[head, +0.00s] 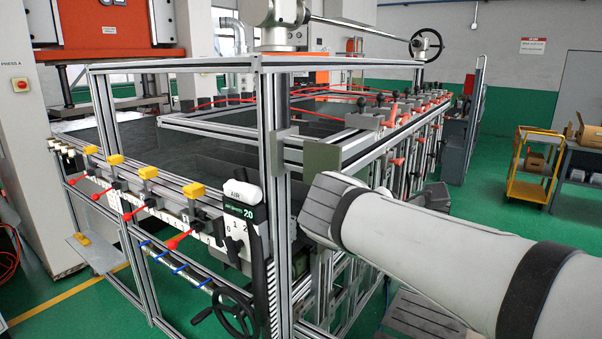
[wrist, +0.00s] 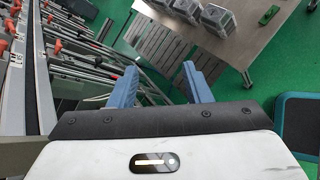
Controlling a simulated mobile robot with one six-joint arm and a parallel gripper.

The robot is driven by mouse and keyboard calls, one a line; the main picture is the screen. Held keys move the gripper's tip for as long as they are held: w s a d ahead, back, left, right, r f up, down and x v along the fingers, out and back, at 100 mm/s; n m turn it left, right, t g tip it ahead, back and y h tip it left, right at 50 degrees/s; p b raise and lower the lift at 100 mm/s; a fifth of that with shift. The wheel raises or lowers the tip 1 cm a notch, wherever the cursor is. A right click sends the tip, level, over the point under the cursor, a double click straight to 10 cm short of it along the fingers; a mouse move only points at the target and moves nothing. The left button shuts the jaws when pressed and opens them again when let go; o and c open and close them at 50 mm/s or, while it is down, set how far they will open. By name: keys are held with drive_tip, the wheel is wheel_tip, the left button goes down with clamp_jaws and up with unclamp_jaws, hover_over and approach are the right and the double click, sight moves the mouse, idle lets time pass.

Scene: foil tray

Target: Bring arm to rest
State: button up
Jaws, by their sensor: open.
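My gripper (wrist: 160,68) shows in the wrist view with its two blue fingers spread apart. It is open, and nothing is between the fingers. Below the fingers there is only the floor area with grey slatted panels (wrist: 158,42). My arm (head: 440,250) reaches in from the right edge of the head view, beside the aluminium-framed machine (head: 270,180). My gripper does not show in the head view.
In the wrist view, a metal table (wrist: 255,25) with several grey box-like items (wrist: 216,18) stands at the upper right. Machine rails run along the left. In the head view, a yellow cart (head: 530,165) stands far right; green floor lies between.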

drive_tip(key=s+a+f+m+g+y+b, duration=0.1)
drive_tip(key=s+f+m+y, duration=0.3)
drive_tip(key=f+m, duration=0.5)
drive_tip(key=s+a+f+m+g+y+b, duration=0.1)
drive_tip(key=s+f+m+y, duration=0.4)
drive_tip(key=f, duration=0.5)
drive_tip(key=s+m+g, duration=0.1)
drive_tip(key=s+m, duration=0.1)
drive_tip(key=m, duration=0.1)
drive_tip(key=shift+s+a+f+m+g, duration=0.2)
drive_tip(key=shift+a+f+m+g, duration=0.1)
drive_tip(key=shift+f+m+g, duration=0.1)
